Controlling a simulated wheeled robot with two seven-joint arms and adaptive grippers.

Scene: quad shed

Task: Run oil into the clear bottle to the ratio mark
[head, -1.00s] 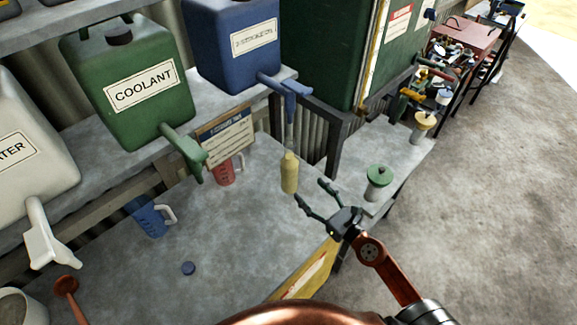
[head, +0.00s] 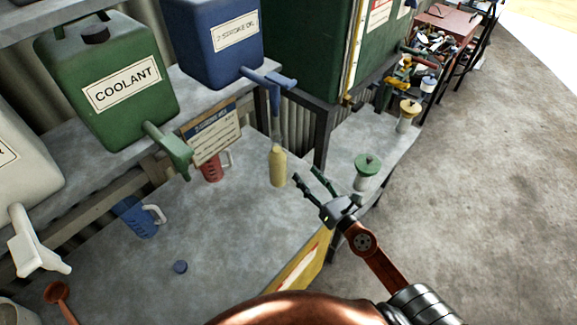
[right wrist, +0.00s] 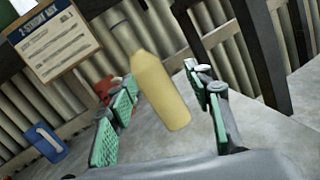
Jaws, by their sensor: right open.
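A pale yellow bottle (head: 277,168), the only bottle-like thing under a tap, is below the blue tap (head: 272,88) of the blue 2-stroke oil can (head: 214,45). Its yellow colour may be its contents; I see no ratio mark. My right gripper (head: 304,173) is open and empty, just right of the bottle. In the right wrist view the yellow bottle (right wrist: 160,95) shows between the spread green-padded fingers (right wrist: 160,100), apart from them. My left gripper is out of view.
A green coolant can (head: 115,85) and a white can (head: 25,155) stand on the shelf. A green-lidded jar (head: 366,172) stands to the right.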

